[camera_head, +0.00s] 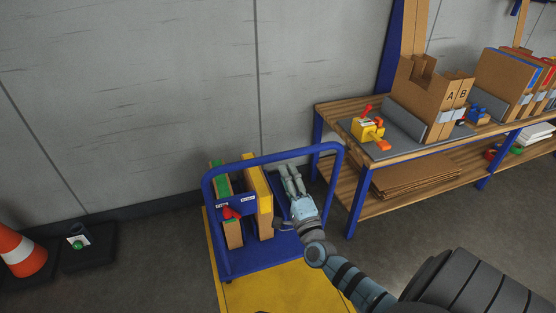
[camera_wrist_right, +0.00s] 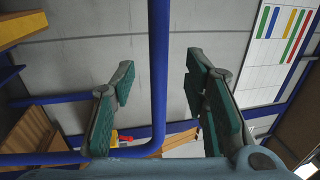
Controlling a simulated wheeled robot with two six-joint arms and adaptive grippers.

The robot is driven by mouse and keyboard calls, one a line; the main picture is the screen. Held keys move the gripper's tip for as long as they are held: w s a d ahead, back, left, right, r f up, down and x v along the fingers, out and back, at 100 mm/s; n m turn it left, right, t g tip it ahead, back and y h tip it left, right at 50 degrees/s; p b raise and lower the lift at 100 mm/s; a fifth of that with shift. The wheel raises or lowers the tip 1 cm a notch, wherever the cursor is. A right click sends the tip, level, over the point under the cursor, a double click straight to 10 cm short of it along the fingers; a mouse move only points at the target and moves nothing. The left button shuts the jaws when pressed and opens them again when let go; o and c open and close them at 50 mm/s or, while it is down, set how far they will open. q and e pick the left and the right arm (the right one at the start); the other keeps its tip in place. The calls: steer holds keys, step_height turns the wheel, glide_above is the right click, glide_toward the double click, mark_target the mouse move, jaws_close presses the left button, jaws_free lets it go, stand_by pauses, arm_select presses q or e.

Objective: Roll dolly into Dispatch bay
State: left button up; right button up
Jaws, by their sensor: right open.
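The blue dolly (camera_head: 270,260) stands near the wall in the head view, with a raised blue tube handle (camera_head: 270,157) and upright panels on its deck. My right gripper (camera_head: 290,168) is at the handle's right part, its fingers pointing toward the wall. In the right wrist view, a blue tube (camera_wrist_right: 158,70) runs between the open fingers of the right gripper (camera_wrist_right: 160,62), with gaps on both sides. A yellow floor area (camera_head: 285,290) lies under and in front of the dolly; no Dispatch label is readable. My left gripper is not in view.
A wooden workbench (camera_head: 400,150) with boxes and a yellow-and-red item (camera_head: 368,130) stands close right of the dolly. An orange-and-white cone (camera_head: 20,252) and a black base (camera_head: 85,250) are at the left. Grey floor (camera_head: 150,270) between them and the dolly is clear.

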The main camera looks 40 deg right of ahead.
mark_target(279, 160)
steer(key=b+x, duration=0.1)
steer(key=x, duration=0.7)
steer(key=shift+f+b, duration=0.1)
steer(key=shift+b, duration=0.2)
jaws_close()
